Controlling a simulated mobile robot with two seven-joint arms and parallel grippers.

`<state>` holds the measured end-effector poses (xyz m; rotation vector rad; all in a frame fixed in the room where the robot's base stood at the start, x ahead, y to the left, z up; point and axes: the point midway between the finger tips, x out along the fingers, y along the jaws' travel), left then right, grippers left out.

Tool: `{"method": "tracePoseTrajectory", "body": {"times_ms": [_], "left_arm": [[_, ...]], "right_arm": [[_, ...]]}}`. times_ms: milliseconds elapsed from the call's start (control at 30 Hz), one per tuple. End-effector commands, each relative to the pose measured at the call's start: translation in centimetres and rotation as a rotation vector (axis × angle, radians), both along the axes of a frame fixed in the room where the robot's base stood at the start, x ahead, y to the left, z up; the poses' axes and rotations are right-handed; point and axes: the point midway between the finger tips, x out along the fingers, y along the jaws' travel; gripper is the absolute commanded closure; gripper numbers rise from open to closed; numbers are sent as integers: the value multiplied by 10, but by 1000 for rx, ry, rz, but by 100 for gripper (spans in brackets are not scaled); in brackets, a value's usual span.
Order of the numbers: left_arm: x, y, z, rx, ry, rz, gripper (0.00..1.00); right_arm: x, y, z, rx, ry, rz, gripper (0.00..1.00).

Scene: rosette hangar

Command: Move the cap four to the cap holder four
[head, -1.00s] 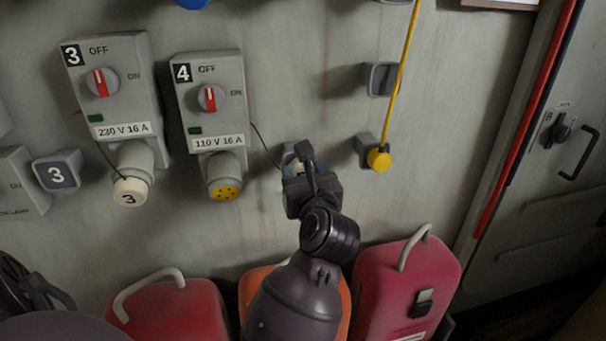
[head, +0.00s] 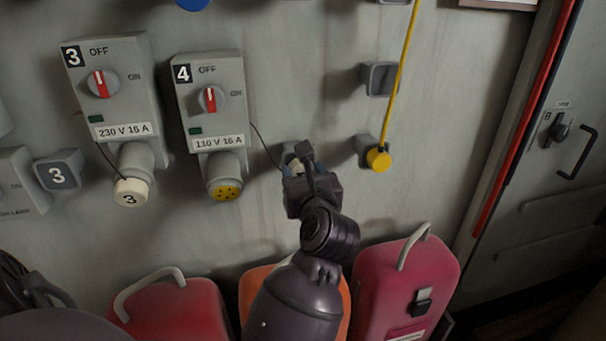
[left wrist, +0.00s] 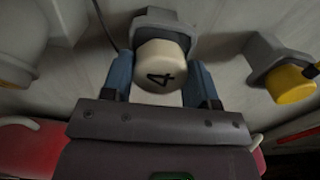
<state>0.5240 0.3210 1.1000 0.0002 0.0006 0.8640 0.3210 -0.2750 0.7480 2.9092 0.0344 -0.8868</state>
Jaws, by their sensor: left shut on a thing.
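The cap four (left wrist: 160,65) is off-white with a black 4, lying sideways in the left wrist view. My left gripper (left wrist: 163,85) is shut on it, with a blue finger on each side. The cap holder four (left wrist: 166,22), a grey wall cup, is directly behind the cap. The cap covers its mouth, so I cannot tell whether it is seated inside. In the head view my left gripper (head: 300,172) is at the wall and hides most of the cap and holder. Socket four (head: 225,189) shows its bare yellow face. My right gripper is not in view.
Switch box four (head: 208,100) and switch box three (head: 112,95) are on the wall to the left. A thin dark cord runs from box four towards my gripper. A yellow cap (head: 378,159) on a yellow cord hangs right. Red (head: 170,312) and magenta (head: 405,290) canisters stand below.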

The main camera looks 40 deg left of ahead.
Motion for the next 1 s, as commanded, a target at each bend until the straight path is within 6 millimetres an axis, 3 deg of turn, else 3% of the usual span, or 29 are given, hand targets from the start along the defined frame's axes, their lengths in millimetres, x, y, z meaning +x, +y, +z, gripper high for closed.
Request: {"method": "tracePoseTrajectory", "body": {"times_ms": [967,1000], "left_arm": [[8,9,1,1,-1,1,84],[8,9,1,1,-1,0,43]], "right_arm": [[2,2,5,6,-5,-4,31],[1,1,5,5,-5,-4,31]]}}
